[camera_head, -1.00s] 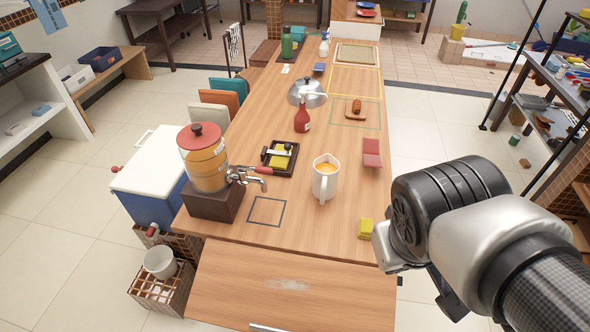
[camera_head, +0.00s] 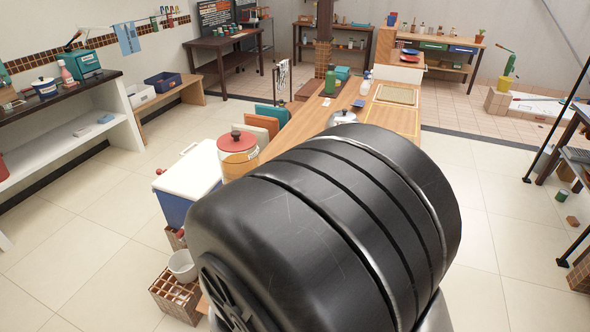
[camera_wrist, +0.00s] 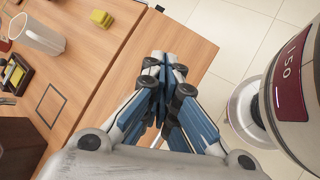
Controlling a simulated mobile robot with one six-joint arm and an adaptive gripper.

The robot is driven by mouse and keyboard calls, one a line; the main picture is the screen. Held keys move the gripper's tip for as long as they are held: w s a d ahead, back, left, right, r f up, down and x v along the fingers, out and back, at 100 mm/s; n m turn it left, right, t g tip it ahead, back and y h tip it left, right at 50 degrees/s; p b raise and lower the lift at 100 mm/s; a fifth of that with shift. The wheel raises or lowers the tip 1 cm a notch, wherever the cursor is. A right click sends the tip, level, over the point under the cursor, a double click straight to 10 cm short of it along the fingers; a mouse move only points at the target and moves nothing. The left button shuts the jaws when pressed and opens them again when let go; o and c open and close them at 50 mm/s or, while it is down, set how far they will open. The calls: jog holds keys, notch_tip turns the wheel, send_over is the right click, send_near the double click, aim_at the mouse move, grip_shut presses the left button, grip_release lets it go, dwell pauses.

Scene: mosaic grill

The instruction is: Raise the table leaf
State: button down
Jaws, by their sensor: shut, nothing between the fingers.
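The wooden table leaf (camera_wrist: 192,42) shows in the wrist view, beyond a dark seam from the tabletop (camera_wrist: 98,62). It lies close to the tabletop's near edge; I cannot tell its exact tilt. My gripper (camera_wrist: 167,72) is shut and empty, over the leaf in the picture; I cannot tell whether it touches it. In the head view the far tabletop (camera_head: 307,125) shows, but my arm hides the near end and nearly all of the leaf. The leaf's handle is not clearly visible now.
On the tabletop are a yellow block (camera_wrist: 101,18), a white jug (camera_wrist: 38,34) and a black-outlined square (camera_wrist: 51,105). A blue cooler (camera_head: 180,195) and a brown crate (camera_head: 172,292) stand left of the table. Tiled floor (camera_wrist: 236,42) is free beside the leaf.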

jog(key=s+a+f+n+t+y+b, duration=0.1)
jog(key=s+a+f+n+t, duration=0.1)
jog(key=a+f+n, duration=0.45)
jog(key=s+a+f+n+t+y+b, duration=0.15)
jog(key=f+n, duration=0.25)
jog(key=f, duration=0.5)
jog(key=s+a+f+n+t+y, duration=0.25)
jog(key=f+n, duration=0.25)
jog(key=f, duration=0.3)
jog(key=b+x, duration=0.3)
jog(key=x, duration=0.7)
jog(key=shift+a+h+b, duration=0.3)
jog(key=shift+b, duration=0.05)
jog(key=shift+w+r, duration=0.1)
